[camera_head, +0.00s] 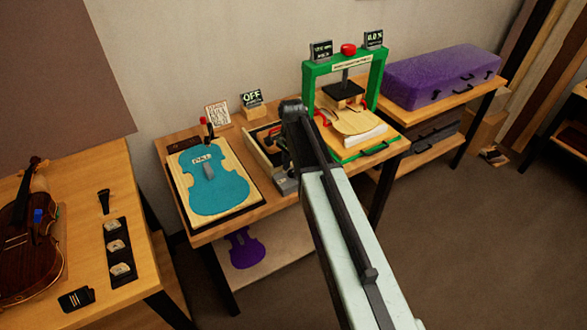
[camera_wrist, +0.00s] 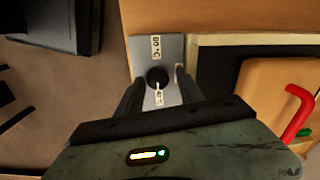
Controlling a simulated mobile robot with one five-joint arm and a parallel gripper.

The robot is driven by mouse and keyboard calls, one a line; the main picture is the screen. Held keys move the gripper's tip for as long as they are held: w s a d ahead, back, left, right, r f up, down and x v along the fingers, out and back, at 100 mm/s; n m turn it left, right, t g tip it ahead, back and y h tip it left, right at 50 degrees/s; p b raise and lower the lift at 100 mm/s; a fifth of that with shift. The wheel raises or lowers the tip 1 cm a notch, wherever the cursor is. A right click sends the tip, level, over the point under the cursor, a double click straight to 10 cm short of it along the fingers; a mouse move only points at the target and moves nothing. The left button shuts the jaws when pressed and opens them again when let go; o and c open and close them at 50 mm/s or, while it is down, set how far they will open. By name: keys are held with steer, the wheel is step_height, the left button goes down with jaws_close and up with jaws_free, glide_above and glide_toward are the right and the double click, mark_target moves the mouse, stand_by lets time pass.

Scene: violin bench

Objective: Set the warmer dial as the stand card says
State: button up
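The warmer dial (camera_wrist: 157,76) is a round black knob with a pale pointer line on a grey plate (camera_wrist: 143,48). The pointer line runs toward the bottom of the wrist view, near a small pale label (camera_wrist: 160,98). Another label (camera_wrist: 156,47) sits at the plate's top; its print is hard to read. My gripper (camera_wrist: 157,73) is open, one finger on each side of the knob; contact cannot be told. In the head view, the grey unit (camera_head: 286,186) is partly behind my arm. The stand card (camera_head: 217,114) has red writing too small to read.
A display (camera_head: 252,97) reads OFF. A teal violin-shaped plate (camera_head: 214,184) lies left of the grey unit, and a green press (camera_head: 313,76) stands right. An open box (camera_head: 258,151) with tools is behind. A red handle (camera_wrist: 296,112) shows at the wrist view's right.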

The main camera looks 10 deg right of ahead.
mark_target(292, 172)
stand_by(0.4)
steer(key=shift+s+r+p, duration=0.1)
steer(key=shift+r+p, duration=0.25)
step_height(292, 172, up, 7)
steer(key=p, duration=0.7)
steer(key=shift+r, duration=0.2)
steer(key=shift+f, duration=0.15)
steer(key=s+n, duration=1.2)
steer(key=s, duration=0.3)
steer(key=shift+s+d, duration=0.25)
steer(key=shift+d, duration=0.05)
